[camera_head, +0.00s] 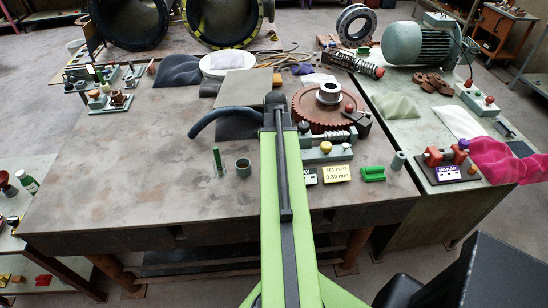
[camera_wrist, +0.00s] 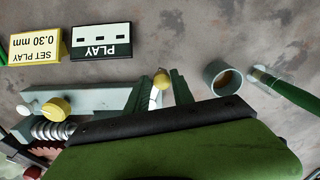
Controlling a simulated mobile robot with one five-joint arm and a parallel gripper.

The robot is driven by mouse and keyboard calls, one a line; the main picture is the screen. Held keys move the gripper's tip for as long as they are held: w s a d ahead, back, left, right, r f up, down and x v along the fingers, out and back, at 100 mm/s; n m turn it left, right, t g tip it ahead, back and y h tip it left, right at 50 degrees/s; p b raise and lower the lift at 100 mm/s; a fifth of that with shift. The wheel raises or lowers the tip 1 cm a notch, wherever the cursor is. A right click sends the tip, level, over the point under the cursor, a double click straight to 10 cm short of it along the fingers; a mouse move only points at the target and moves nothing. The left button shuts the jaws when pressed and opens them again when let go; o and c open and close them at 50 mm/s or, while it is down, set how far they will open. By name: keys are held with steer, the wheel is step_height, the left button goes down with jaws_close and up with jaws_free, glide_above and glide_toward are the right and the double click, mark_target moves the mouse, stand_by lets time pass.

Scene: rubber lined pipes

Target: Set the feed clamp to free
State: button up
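A grey-green fixture holds a worm shaft beside a red gear wheel (camera_head: 327,108). Its base has a yellow knob (camera_head: 325,146), which also shows in the wrist view (camera_wrist: 57,107). A second, cream-yellow knob (camera_wrist: 161,82) shows only in the wrist view; my arm hides that spot in the head view. My gripper (camera_wrist: 160,73) is open, its two dark green fingers on either side of this second knob with small gaps. I cannot tell whether they touch it. No label names the feed clamp, and I cannot tell which knob belongs to it.
A PLAY display (camera_wrist: 101,41) and a yellow SET PLAY 0.30 mm card (camera_head: 337,174) lie near the fixture. A grey cup (camera_head: 243,167) and a green marker-like stick (camera_head: 217,161) stand left of my arm. A green block (camera_head: 373,174) lies right. The table's left front is clear.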

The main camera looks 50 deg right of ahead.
steer(key=shift+o, duration=1.1)
steer(key=shift+w+a, duration=0.1)
steer(key=shift+a, duration=0.05)
step_height(320, 180, up, 17)
steer(key=p, duration=1.7)
steer(key=shift+r, duration=0.2)
